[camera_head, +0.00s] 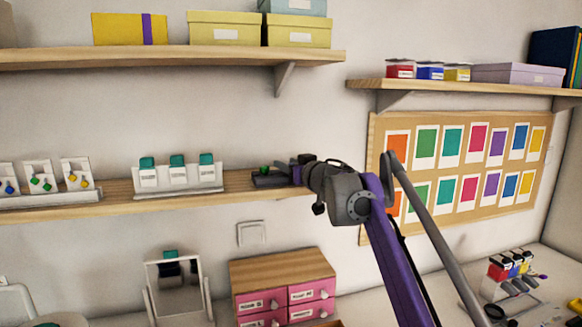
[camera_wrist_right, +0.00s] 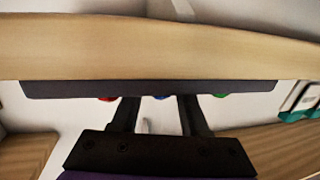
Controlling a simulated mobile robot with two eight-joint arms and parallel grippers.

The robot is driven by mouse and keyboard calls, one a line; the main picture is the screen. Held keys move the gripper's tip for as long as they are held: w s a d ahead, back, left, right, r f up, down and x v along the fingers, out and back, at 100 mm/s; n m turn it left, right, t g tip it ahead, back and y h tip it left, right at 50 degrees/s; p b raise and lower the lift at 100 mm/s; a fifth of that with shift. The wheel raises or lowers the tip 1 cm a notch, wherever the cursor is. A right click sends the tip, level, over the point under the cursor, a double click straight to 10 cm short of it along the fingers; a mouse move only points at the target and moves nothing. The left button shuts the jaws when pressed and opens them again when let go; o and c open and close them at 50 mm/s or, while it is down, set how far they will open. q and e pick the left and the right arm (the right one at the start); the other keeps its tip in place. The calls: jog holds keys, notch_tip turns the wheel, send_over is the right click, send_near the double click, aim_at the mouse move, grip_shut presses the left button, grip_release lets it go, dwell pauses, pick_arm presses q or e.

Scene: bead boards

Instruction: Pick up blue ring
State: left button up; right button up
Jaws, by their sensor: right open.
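A blue ring (camera_wrist_right: 160,97) shows as a small sliver at the edge of a dark holder in the right wrist view, which looks upside down. A red piece (camera_wrist_right: 106,98) and a green piece (camera_wrist_right: 220,95) sit on either side of it. The dark holder (camera_wrist_right: 60,89) lies along the shelf; in the head view it (camera_head: 268,181) is partly behind my right gripper. My right gripper (camera_wrist_right: 158,108) is open and empty, its two fingers on either side of the blue ring in the picture. Contact cannot be told. My left gripper is in neither view.
The middle shelf (camera_head: 230,191) also carries a white rack (camera_head: 180,190) with teal-topped cards, left of the holder. An upper shelf (camera_head: 150,57) with boxes hangs above. A pink-drawer cabinet (camera_head: 284,270) and a mirror (camera_head: 178,285) stand below.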

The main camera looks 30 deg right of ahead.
jog(key=shift+w+f, duration=0.1)
jog(key=shift+w, duration=0.8)
jog(key=shift+s, duration=0.15)
jog(key=shift+c, duration=0.5)
grip_shut()
